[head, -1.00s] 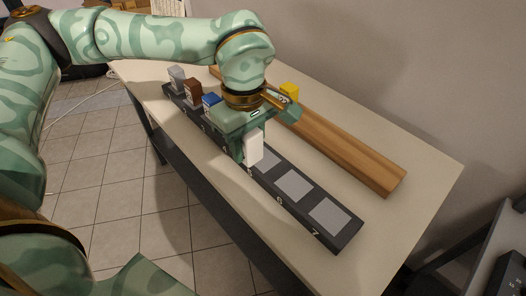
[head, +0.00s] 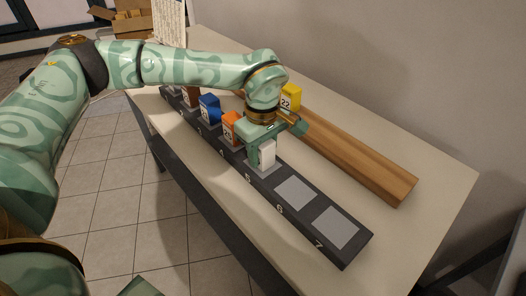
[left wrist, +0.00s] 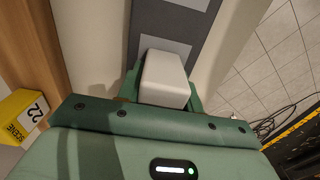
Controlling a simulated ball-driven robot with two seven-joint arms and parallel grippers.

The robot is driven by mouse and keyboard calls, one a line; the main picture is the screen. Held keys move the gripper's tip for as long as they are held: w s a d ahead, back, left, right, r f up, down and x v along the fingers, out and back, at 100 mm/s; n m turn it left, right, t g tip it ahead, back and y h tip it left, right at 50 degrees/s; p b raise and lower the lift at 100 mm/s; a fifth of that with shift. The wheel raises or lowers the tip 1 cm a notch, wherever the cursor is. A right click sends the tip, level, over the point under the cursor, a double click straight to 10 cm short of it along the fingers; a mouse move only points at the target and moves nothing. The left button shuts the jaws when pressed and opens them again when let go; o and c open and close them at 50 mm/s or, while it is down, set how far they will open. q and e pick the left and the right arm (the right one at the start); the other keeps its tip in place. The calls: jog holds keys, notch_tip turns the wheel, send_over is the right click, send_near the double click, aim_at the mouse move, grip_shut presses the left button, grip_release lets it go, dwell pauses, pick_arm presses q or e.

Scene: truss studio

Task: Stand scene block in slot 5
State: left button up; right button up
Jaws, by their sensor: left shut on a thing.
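The white scene block (head: 266,153) is upright over slot 5 of the dark numbered rack (head: 343,252). Its foot is at the grey pad of slot 5; whether it touches the pad I cannot tell. My left gripper (head: 262,150) is shut on the block from above. In the left wrist view the white block (left wrist: 163,75) sits between the fingers of my left gripper (left wrist: 160,90). My right gripper is not in view.
Slots 6 (head: 294,193) and 7 (head: 337,228) are empty. An orange block (head: 231,128), a blue block (head: 210,108) and a brown block (head: 190,96) stand in the rack. A yellow block (head: 291,98) marked 22 is behind my gripper. A wooden beam (head: 360,165) lies alongside.

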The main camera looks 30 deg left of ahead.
pick_arm(q)
jog(key=shift+f, duration=0.1)
jog(key=o, duration=1)
jog(key=shift+r, duration=0.2)
notch_tip(320, 180, up, 12)
jog(key=p, duration=0.4)
